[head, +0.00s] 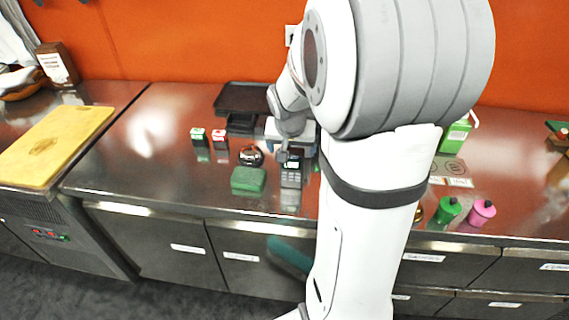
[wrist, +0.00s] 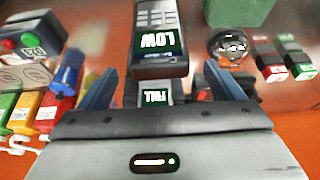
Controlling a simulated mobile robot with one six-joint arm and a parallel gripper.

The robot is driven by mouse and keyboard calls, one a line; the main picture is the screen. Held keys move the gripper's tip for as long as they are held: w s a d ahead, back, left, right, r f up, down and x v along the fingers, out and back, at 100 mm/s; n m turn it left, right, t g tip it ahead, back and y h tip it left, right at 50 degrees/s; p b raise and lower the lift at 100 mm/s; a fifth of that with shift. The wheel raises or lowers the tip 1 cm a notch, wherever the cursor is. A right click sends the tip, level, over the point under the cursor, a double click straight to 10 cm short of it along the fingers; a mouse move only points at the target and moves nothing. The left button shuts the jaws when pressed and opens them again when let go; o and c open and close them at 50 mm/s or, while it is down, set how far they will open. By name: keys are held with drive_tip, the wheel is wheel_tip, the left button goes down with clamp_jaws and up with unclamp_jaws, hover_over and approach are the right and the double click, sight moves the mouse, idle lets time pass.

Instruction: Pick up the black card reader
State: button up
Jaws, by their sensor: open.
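The black card reader (head: 291,178) lies on the steel counter in the head view, just in front of my gripper. In the wrist view the card reader (wrist: 158,58) shows a keypad and a green screen reading LOW. My gripper (wrist: 160,78) is open, with one blue finger to each side and the reader ahead of and between the fingertips. A smaller screen reading FULL (wrist: 150,92) sits nearer to the gripper; I cannot tell what it belongs to. In the head view my arm hides part of the counter, and the fingers are hard to make out.
A green block (head: 248,180) and a round shiny object (head: 251,155) stand left of the reader. Small green and red boxes (head: 219,139) are farther left. A black tray (head: 252,98) lies behind. Green and pink bottles (head: 481,212) stand right. Bare counter lies left.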

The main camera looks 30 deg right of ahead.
sight(292, 150)
drive_tip(key=shift+p+x, duration=0.3)
drive_tip(key=shift+x, duration=2)
drive_tip(key=shift+r, duration=0.1)
drive_tip(key=shift+c, duration=0.2)
drive_tip(key=shift+w, duration=0.1)
drive_tip(key=c, duration=1.1)
drive_tip(key=shift+c, duration=0.2)
